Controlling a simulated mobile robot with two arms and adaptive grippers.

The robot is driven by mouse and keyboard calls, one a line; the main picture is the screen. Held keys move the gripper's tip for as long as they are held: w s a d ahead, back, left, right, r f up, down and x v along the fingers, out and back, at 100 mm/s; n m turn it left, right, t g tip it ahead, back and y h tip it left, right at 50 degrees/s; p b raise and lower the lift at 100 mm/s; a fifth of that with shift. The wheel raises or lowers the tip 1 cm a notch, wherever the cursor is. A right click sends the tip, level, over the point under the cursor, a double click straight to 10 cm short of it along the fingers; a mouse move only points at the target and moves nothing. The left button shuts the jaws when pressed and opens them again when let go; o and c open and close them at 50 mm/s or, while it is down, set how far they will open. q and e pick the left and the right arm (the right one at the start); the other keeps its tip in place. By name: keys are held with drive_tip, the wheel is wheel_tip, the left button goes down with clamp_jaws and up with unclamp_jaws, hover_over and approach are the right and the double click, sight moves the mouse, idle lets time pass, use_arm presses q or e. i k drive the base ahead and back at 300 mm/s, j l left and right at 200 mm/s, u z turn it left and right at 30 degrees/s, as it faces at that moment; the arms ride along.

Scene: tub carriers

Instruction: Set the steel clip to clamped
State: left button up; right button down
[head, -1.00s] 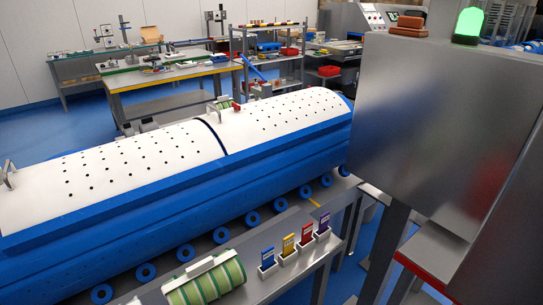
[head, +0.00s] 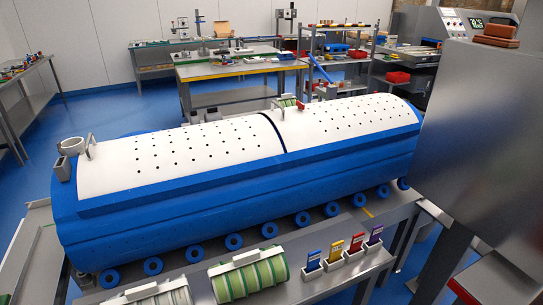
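A long blue tub carrier (head: 250,188) with two white, perforated curved lids (head: 180,153) lies across the middle of the head view. At its left end is a small grey metal piece (head: 62,168), which may be the steel clip. I cannot tell whether it is clamped. Beside it stand a pale ring-shaped part (head: 71,146) and a thin metal loop handle (head: 90,147) on the lid. Neither of my grippers is in view.
A steel bench in front holds a green striped roll (head: 250,276), a white striped roll (head: 150,294) and several coloured tags in white holders (head: 335,259). A large grey cabinet (head: 475,140) blocks the right. Blue floor (head: 100,110) is open at the back left.

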sight(60, 150)
drive_tip(key=u, duration=1.25)
